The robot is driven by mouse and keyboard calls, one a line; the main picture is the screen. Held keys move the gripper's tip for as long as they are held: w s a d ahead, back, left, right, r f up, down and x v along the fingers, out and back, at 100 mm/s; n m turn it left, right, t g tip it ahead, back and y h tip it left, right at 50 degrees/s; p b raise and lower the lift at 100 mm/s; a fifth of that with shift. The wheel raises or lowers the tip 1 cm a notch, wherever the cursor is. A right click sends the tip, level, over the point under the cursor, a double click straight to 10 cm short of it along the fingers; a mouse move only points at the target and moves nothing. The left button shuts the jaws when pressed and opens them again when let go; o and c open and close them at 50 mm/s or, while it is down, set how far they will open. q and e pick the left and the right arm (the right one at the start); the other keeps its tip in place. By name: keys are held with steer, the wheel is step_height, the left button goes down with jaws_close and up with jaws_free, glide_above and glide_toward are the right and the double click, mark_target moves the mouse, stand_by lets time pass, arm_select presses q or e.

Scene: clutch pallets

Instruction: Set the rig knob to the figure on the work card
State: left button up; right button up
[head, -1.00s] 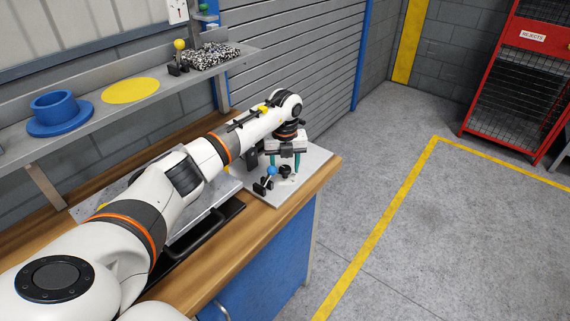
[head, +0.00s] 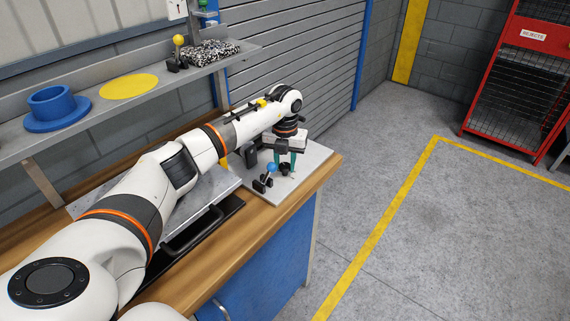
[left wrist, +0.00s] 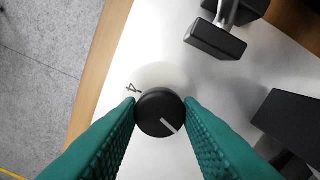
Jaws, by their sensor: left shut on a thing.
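The rig knob (left wrist: 160,113) is a round black knob with a white pointer line that slants to the lower right in the left wrist view. A pale dial lies behind it, with the figure 4 showing at its left. In the head view the knob (head: 285,169) stands small and dark on a grey metal plate (head: 312,160). My left gripper (left wrist: 160,107) is shut on the knob, one green finger on each side. It also shows in the head view (head: 286,170), pointing down. Other dial figures are hidden or not legible. I cannot make out a work card. My right gripper is out of view.
A lever with a blue ball (head: 271,168) stands close to the knob on the plate. The wooden bench (head: 260,221) ends just right of the plate. A shelf above holds a blue flanged cup (head: 52,105), a yellow disc (head: 129,87) and a yellow-balled lever (head: 179,41).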

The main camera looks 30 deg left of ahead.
arm_select(q)
steer(key=m+b, duration=0.1)
steer(key=m, duration=0.3)
steer(key=shift+m, duration=0.3)
steer(key=m+b, duration=0.1)
steer(key=m, duration=0.2)
steer(key=shift+m, duration=0.4)
steer(key=m+b, duration=0.1)
steer(key=m, duration=0.2)
steer(key=shift+m, duration=0.3)
steer(key=m, duration=0.3)
steer(key=shift+m+b, duration=0.3)
steer(key=m, duration=0.3)
steer(key=shift+m, duration=0.3)
steer(key=m+b, duration=0.1)
steer(key=m, duration=0.3)
steer(key=shift+w, duration=0.1)
steer(key=m, duration=0.5)
steer(key=shift+r, duration=0.1)
steer(key=shift+m+b, duration=0.35)
steer(key=shift+m, duration=1.35)
